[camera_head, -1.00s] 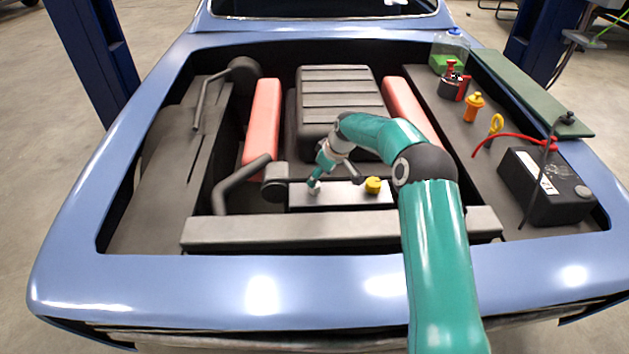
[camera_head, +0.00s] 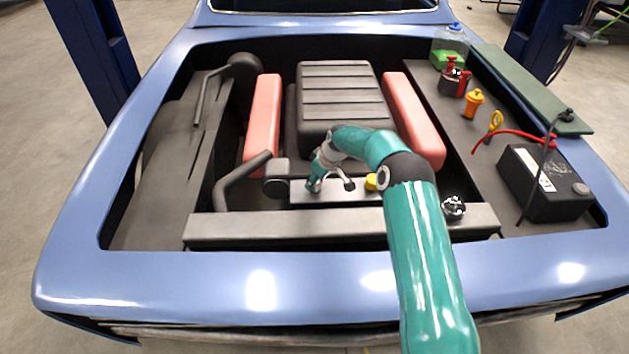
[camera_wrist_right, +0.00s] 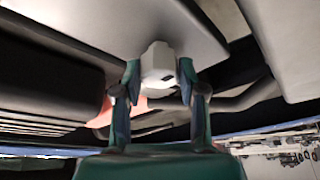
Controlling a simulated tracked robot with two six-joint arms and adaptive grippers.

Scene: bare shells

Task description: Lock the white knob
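The white knob (camera_wrist_right: 159,62) shows in the right wrist view, on the underside of a grey panel (camera_wrist_right: 110,22) in that picture. My right gripper (camera_wrist_right: 160,78) has one finger on each side of the knob, and both fingertips appear to press against it. In the head view my right gripper (camera_head: 314,186) is at the left part of the grey block at the front of the engine, and it hides the knob there. My left gripper is in neither view.
A yellow cap (camera_head: 371,182) is just right of the gripper. A dark round cap (camera_head: 454,207) sits on the front crossbar (camera_head: 300,223). Red covers (camera_head: 263,120) flank the ribbed engine (camera_head: 340,90). A black battery (camera_head: 545,185) stands at right.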

